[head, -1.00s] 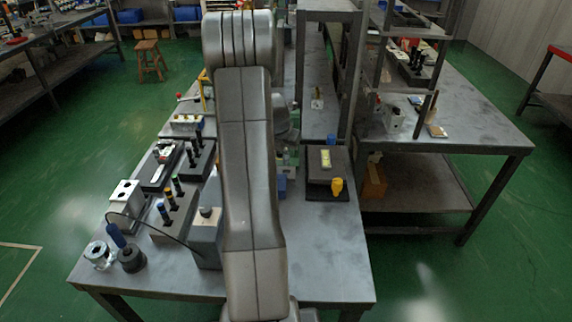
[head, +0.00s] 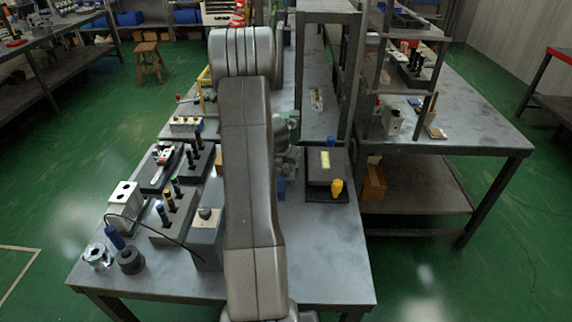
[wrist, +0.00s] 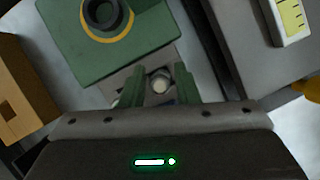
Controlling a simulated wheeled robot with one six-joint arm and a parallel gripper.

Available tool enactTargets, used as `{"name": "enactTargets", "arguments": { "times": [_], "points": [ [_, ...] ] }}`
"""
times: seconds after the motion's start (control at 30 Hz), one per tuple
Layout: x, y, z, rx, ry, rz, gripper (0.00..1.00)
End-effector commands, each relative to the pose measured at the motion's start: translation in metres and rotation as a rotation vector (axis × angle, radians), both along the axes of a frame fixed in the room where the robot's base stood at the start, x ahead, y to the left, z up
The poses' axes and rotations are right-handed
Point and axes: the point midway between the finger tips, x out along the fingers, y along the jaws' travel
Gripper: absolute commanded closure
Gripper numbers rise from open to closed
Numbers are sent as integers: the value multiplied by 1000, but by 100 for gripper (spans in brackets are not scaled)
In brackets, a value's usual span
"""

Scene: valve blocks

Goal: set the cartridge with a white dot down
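In the wrist view my gripper (wrist: 158,94) has its two green fingers on either side of a small part with a round white top, which I take to be the cartridge with a white dot (wrist: 161,84). The fingers appear closed on its sides. Its lower part is hidden beneath the top. Just beyond it is a green block (wrist: 95,60) with a dark round port ringed in yellow. In the head view my arm covers most of the gripper area, and the cartridge cannot be made out there.
A grey rack (head: 158,232) and a black rack (head: 207,150) hold dark cartridges with coloured marks left of my arm. A dark box (head: 338,160) with a yellow-green label and a yellow knob (head: 337,187) stands right. The table's front right (head: 325,250) is clear.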

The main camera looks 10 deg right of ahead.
Motion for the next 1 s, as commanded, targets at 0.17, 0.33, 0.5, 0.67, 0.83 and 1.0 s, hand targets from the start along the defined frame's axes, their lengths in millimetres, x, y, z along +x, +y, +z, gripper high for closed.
{"name": "enactTargets", "arguments": {
  "times": [0.17,0.33,0.5,0.67,0.83,1.0],
  "points": [
    [0,0,1,0,0,0,72],
    [-3,3,14,1,-2,-1,72],
    [-13,9,42,0,-4,0,72],
    [-23,17,72,1,-4,1,72],
    [-33,23,96,1,-3,0,72],
    [-38,26,110,0,-1,0,72]
  ]
}}
